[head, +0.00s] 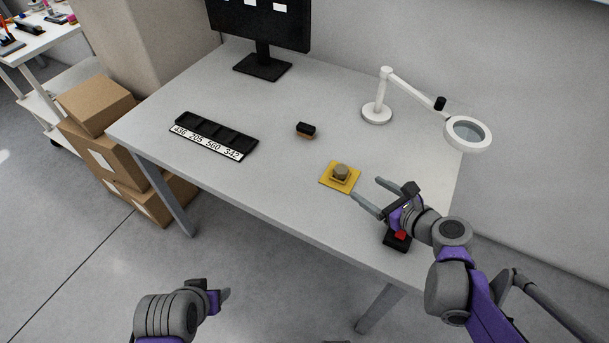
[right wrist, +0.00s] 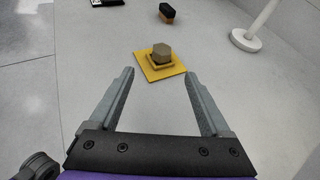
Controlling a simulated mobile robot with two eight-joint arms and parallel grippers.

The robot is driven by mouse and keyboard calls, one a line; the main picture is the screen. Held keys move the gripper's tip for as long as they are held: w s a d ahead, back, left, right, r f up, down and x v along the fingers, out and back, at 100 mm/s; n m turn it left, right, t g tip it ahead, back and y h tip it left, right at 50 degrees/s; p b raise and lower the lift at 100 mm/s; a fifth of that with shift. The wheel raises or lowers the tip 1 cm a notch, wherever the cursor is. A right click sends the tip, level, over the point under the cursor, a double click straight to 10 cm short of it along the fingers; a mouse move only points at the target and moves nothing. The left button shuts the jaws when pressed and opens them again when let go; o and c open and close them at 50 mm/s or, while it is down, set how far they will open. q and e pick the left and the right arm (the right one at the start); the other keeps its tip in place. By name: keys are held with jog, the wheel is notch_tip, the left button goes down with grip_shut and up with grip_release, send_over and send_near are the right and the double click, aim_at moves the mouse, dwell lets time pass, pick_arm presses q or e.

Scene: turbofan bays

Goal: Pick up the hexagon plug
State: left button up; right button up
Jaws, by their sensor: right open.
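The hexagon plug (head: 341,171) is a small brownish-grey block on a yellow square base (head: 329,182) on the grey table. In the right wrist view the hexagon plug (right wrist: 162,52) sits on the yellow base (right wrist: 160,74), ahead of and between my open fingers. My right gripper (head: 364,191) is open and empty, just to the right of the base and apart from the plug. It also shows in the right wrist view (right wrist: 161,92). My left gripper (head: 226,294) is low in front of the table; whether its jaws are open is unclear.
A black brush-like block (head: 306,129) lies behind the plug. A numbered black tray (head: 214,137) is at left. A white magnifier lamp (head: 377,113) and a monitor (head: 262,67) stand at the back. A black and red item (head: 397,242) lies under my right gripper.

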send_near(343, 170)
jog(key=shift+w+a+f+m+b, duration=0.15)
jog(key=shift+w+a+f+b, duration=0.1)
jog(key=shift+w+a+f, duration=0.25)
jog(key=shift+w+a+f+m+b, duration=0.2)
jog(key=shift+w+a, duration=0.1)
jog(key=shift+w, duration=0.45)
jog(key=b+x, duration=0.1)
jog(key=x, duration=0.5)
grip_shut()
